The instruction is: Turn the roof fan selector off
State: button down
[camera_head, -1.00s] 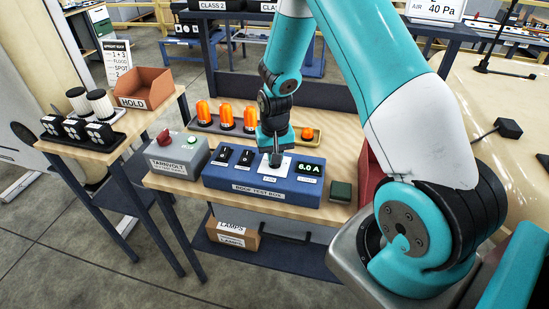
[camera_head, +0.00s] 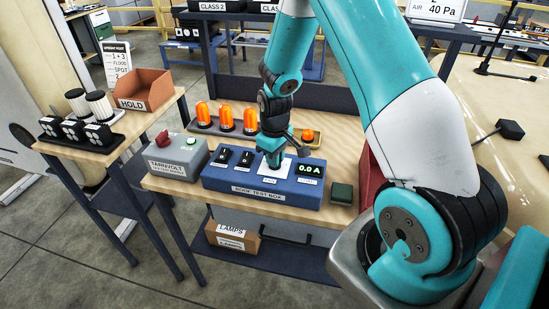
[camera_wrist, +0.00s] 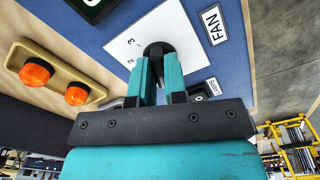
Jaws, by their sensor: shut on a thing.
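The roof fan selector is a dark round knob (camera_wrist: 157,49) on a white plate (camera_wrist: 185,42) with the marks 2 and 3 showing in the wrist view. A FAN label (camera_wrist: 213,25) is beside it. My gripper (camera_wrist: 159,72) is shut on the knob, with one teal finger on each side. In the head view my gripper (camera_head: 274,163) reaches down onto the blue roof test box (camera_head: 225,182). The display (camera_head: 310,170) on the box reads 0.0 A. The knob's pointer and its off mark are hidden or cannot be made out.
Two black switches (camera_head: 234,157) are on the box to the left of my gripper. Several orange beacons (camera_head: 227,119) stand behind it. A grey Tarnvolt box (camera_head: 177,158) is at left and a dark green block (camera_head: 342,193) at right.

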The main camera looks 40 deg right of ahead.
dwell(0.3)
jog(key=c, duration=1.2)
grip_release()
jog(key=shift+o, duration=0.2)
notch_tip(320, 180, up, 18)
jog(key=b, duration=0.2)
jog(key=shift+f, duration=0.25)
jog(key=s+a+r+n+y, duration=0.2)
jog(key=s+a, duration=0.9)
jog(key=s+a+r+n+y, duration=0.2)
jog(key=s+a+r, duration=0.1)
jog(key=s+a, duration=0.8)
jog(key=shift+a+r, duration=0.15)
jog(key=shift+r, duration=0.15)
